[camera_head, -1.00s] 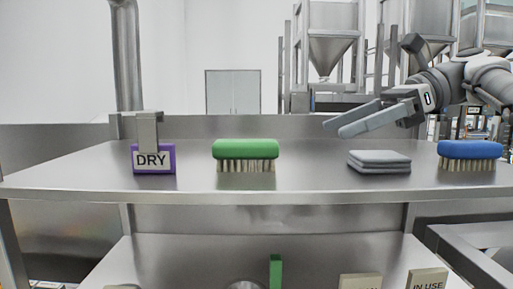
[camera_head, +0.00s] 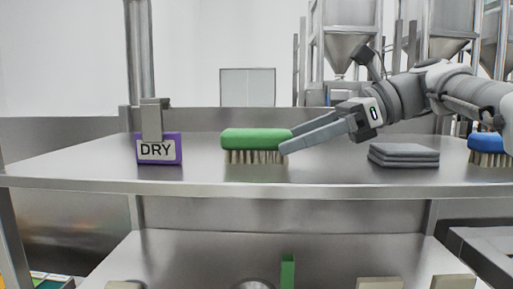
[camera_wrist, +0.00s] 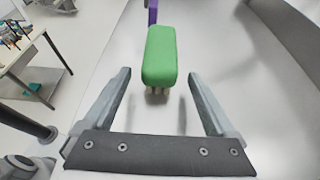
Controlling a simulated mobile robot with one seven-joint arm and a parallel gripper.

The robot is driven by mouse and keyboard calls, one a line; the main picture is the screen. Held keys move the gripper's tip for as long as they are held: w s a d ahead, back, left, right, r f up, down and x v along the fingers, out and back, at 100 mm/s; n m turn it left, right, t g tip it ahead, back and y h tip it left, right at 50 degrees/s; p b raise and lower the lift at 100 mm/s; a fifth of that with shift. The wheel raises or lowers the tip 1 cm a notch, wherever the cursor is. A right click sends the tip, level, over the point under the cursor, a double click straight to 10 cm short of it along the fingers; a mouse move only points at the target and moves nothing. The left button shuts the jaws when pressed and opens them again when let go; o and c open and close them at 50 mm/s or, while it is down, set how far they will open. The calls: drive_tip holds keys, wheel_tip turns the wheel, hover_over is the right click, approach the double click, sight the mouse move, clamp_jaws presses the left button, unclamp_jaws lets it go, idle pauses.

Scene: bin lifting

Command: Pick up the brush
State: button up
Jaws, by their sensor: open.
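A green brush (camera_head: 256,139) with pale bristles pointing down stands on the steel shelf (camera_head: 90,172), left of the middle. A blue brush (camera_head: 488,143) stands at the right edge of the head view. My gripper (camera_head: 288,140) is open at the right end of the green brush, its fingers pointing left. In the wrist view, the green brush (camera_wrist: 160,56) lies straight ahead, centred between the two spread fingers (camera_wrist: 160,72) and mostly beyond their tips. Nothing is held.
A purple block labelled DRY (camera_head: 158,149) with a metal clip stands left of the green brush. A stack of grey cloths (camera_head: 403,155) lies between the two brushes, under my arm. A lower shelf (camera_head: 210,250) holds several small items.

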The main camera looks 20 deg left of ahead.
sight(260, 143)
drive_tip(key=a, duration=0.1)
drive_tip(key=s+a, duration=0.1)
drive_tip(key=a, duration=0.2)
drive_tip(key=shift+s+a+f, duration=0.25)
drive_tip(key=shift+s+f, duration=0.05)
drive_tip(key=shift+f, duration=0.05)
drive_tip(key=shift+s+a+f, duration=0.1)
drive_tip(key=shift+a+f, duration=0.1)
drive_tip(key=shift+a, duration=0.25)
clamp_jaws()
drive_tip(key=shift+r, duration=0.1)
